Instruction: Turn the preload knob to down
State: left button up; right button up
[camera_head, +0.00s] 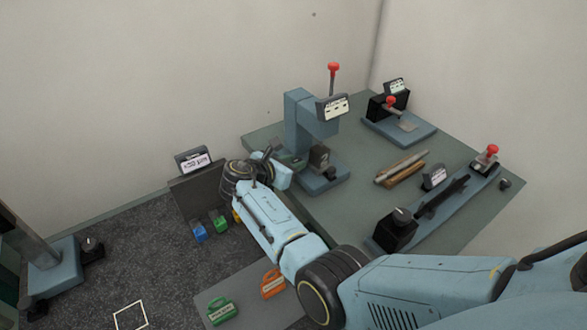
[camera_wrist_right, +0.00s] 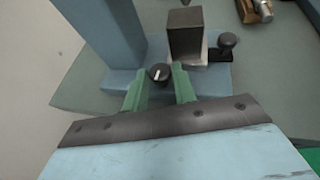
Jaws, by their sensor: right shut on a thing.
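The black round knob (camera_wrist_right: 160,72) with a white pointer line sits low on the blue press in the right wrist view. My right gripper (camera_wrist_right: 159,88) has its green fingers on either side of the knob and is shut on it. The white line looks slightly slanted in that view; I cannot read its setting. In the head view, my right gripper (camera_head: 291,160) reaches to the left side of the blue press (camera_head: 300,118), and the knob is hidden there. My left gripper is not in view.
The press carries a red-tipped lever (camera_head: 334,68) and a label plate (camera_head: 333,107). A second black knob (camera_wrist_right: 227,41) is close by on the right. A metal block (camera_wrist_right: 185,38) stands just behind the gripped knob. Rods (camera_head: 402,168) and a slide fixture (camera_head: 443,205) lie farther right.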

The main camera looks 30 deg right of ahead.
jog(key=shift+f+m+g+b, duration=0.1)
jog(key=shift+m+g+b, duration=0.35)
jog(key=shift+m+g, duration=0.2)
jog(key=o, duration=0.7)
jog(key=shift+c, duration=0.2)
jog(key=shift+w, duration=0.1)
notch_tip(320, 180, up, 10)
jog(key=p, duration=0.2)
